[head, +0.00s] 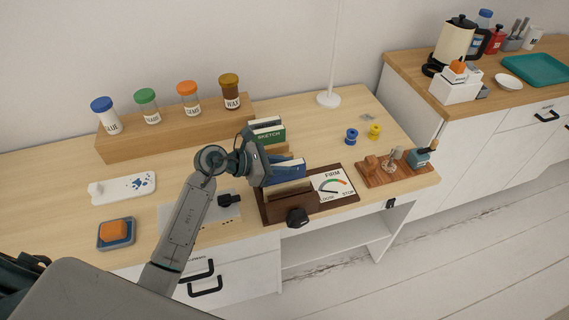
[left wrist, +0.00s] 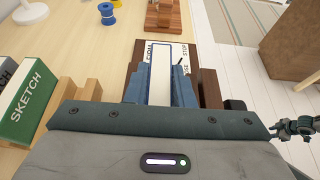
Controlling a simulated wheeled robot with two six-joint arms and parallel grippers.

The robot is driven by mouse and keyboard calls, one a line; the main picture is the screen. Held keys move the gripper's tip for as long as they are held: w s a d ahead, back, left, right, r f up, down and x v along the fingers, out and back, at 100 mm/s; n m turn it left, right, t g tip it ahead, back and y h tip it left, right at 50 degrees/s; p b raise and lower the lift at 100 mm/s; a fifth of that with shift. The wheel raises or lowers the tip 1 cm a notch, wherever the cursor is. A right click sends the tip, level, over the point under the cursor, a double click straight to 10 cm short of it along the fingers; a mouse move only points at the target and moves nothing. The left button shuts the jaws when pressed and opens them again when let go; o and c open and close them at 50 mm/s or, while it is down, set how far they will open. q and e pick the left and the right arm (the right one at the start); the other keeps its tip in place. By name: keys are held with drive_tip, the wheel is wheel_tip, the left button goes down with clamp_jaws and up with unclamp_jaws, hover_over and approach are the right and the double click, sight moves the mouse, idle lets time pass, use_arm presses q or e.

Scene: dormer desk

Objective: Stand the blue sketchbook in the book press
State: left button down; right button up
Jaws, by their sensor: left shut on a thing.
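The blue sketchbook (head: 289,171) is held by my left gripper (head: 266,167), just over the back part of the brown wooden book press (head: 290,203). In the left wrist view the sketchbook (left wrist: 160,75) stands on edge between the two blue-grey fingers, which are shut on it. The press (left wrist: 209,88) shows beside and beyond the fingers there. Its black knob (head: 297,217) faces the front, and a FIRM/LOOSE/STOP dial card (head: 332,184) lies at its right. The sketchbook's lower edge is hidden, so I cannot tell whether it touches the press.
A green SKETCH book (head: 268,133) stands in a wooden rack just behind my gripper. Labelled jars (head: 189,98) stand on a raised shelf (head: 170,138). Blue and yellow spools (head: 351,136) and a wooden tool stand (head: 384,172) lie to the right.

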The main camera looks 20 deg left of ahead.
use_arm(q)
drive_tip(key=shift+f+b, duration=0.6)
drive_tip(key=c, duration=1.3)
unclamp_jaws()
drive_tip(key=shift+o, duration=0.2)
use_arm(e)
drive_tip(key=shift+w+f, duration=0.2)
drive_tip(key=shift+f, duration=0.3)
use_arm(q)
drive_tip(key=shift+r, duration=0.15)
use_arm(e)
drive_tip(key=shift+s+r, duration=0.1)
drive_tip(key=shift+s, duration=0.05)
